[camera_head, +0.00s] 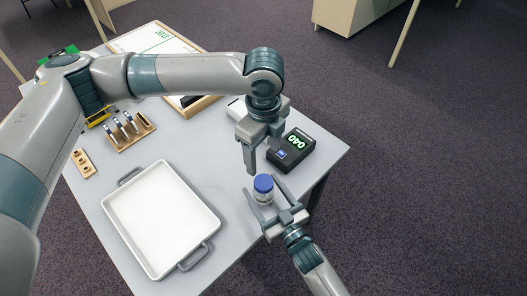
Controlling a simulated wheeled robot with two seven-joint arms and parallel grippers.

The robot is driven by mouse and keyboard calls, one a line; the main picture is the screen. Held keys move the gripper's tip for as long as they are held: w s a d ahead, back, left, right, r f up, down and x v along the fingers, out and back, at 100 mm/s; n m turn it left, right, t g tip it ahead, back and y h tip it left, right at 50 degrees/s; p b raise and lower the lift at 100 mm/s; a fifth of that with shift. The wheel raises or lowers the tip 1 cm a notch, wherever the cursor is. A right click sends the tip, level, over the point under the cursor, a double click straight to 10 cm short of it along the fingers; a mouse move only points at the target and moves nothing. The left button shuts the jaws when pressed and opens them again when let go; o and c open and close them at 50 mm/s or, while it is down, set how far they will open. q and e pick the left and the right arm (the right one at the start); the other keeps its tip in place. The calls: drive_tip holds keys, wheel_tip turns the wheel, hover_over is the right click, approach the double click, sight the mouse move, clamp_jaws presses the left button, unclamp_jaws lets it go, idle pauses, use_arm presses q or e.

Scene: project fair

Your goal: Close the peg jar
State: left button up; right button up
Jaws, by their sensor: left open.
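The peg jar (264,198) is a small clear jar upright near the table's front right edge. A blue lid (263,183) sits on its top; how tightly it sits cannot be told. My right gripper (262,186) reaches in from the lower right, with one finger on each side of the jar. Whether its fingers touch the jar is too small to tell. My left gripper (263,161) is open and empty, pointing down above and behind the jar, apart from the lid.
A black box with a green display (291,150) stands just behind my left gripper. A white tray with grey handles (160,215) lies to the left. A wooden rack (130,132) and a small wooden block (83,163) are further left. A framed board (150,40) lies at the back.

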drive_tip(key=shift+s+d+f, duration=0.1)
drive_tip(key=shift+s+d, duration=0.25)
drive_tip(key=shift+s, duration=0.25)
use_arm(q)
wheel_tip(320, 180, down, 4)
drive_tip(key=b, duration=0.4)
drive_tip(key=shift+f, duration=0.25)
drive_tip(key=shift+f+b, duration=0.1)
drive_tip(key=shift+b, duration=0.25)
use_arm(e)
drive_tip(key=v, duration=1.6)
use_arm(q)
drive_tip(key=shift+s+d, duration=0.1)
use_arm(e)
drive_tip(key=shift+s, duration=0.1)
